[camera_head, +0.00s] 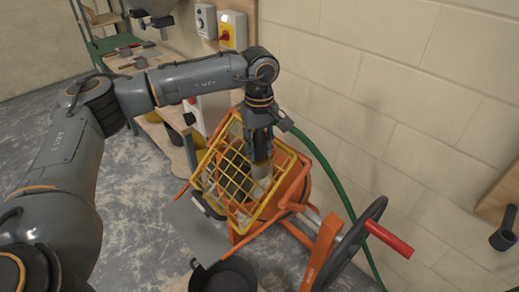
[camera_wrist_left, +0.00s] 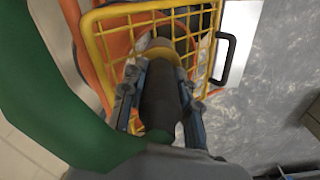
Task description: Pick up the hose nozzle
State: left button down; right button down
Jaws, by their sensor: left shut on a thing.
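The hose nozzle shows best in the left wrist view, as a dark cylinder (camera_wrist_left: 160,100) with a yellow collar at its far end. My left gripper (camera_wrist_left: 162,72) is shut on it, one finger on each side. The thick green hose (camera_wrist_left: 50,100) curves along the left of that view. In the head view my left gripper (camera_head: 259,146) points down over the yellow grid guard (camera_head: 222,163) of the orange mixer. The nozzle's pale end (camera_head: 263,171) shows below the fingers, close to the grid; I cannot tell whether they touch. My right gripper is not in view.
The orange mixer's handwheel (camera_head: 345,248) with a red handle stands at the right. A black tub (camera_head: 224,276) is below the mixer. The green hose (camera_head: 330,172) runs along the block wall (camera_head: 400,85). A bench with tools (camera_head: 130,62) is behind my arm.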

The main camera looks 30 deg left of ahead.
pick_arm(q)
jog(key=shift+r, duration=0.2)
jog(key=shift+w+r+b, duration=0.1)
jog(key=shift+r+b, duration=0.2)
jog(key=shift+r, duration=0.3)
jog(key=s+d+r+b, duration=0.6)
jog(key=s+d+r, duration=0.2)
jog(key=d+r, duration=0.3)
jog(key=shift+s+d+r, duration=0.15)
jog(key=shift+s+r, duration=0.1)
jog(key=shift+s, duration=0.05)
